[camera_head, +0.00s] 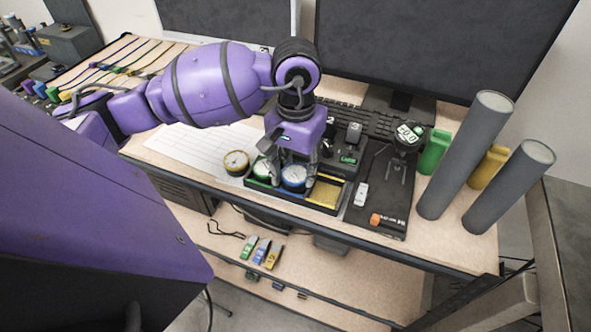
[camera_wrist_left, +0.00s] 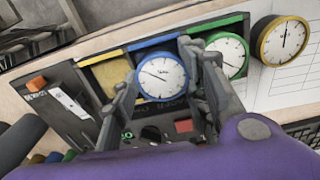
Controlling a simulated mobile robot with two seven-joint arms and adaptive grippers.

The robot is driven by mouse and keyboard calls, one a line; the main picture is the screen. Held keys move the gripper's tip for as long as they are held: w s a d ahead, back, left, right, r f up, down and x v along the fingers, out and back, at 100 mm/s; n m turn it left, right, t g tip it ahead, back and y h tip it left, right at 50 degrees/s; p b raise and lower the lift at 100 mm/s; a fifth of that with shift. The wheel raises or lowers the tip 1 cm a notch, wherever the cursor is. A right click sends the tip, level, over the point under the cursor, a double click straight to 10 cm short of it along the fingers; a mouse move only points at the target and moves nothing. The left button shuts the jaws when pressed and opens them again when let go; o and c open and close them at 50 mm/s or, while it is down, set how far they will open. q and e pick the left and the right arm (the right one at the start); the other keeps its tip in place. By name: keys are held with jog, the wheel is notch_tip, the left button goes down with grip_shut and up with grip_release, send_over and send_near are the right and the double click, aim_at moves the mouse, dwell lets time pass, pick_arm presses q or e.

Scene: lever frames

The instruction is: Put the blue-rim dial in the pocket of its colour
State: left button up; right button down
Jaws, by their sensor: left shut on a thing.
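The blue-rim dial (camera_head: 293,177) has a white face and is between the fingers of my left gripper (camera_head: 294,172), which is shut on it. In the left wrist view the dial (camera_wrist_left: 161,77) is face-on, with a finger on each side. It is at the blue-edged middle pocket (camera_wrist_left: 152,44) of the dark tray (camera_head: 318,208); I cannot tell whether it rests on the pocket floor. The green-rim dial (camera_wrist_left: 227,58) is in the green pocket. The yellow pocket (camera_head: 325,192) is empty. My right gripper is not in view.
A yellow-rim dial (camera_head: 236,162) lies on the desk left of the tray. A black panel (camera_head: 383,190) with an orange button stands to the right, beside two tall grey cylinders (camera_head: 466,155). A keyboard (camera_head: 345,112) and monitor (camera_head: 430,45) are behind.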

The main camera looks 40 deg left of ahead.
pick_arm(q)
jog(key=shift+f, duration=0.3)
jog(key=shift+s+f+b, duration=0.1)
jog(key=shift+f+b, duration=0.3)
jog(key=shift+f, duration=0.05)
jog(key=o, duration=1)
jog(key=shift+o, duration=0.3)
jog(key=shift+f, duration=0.1)
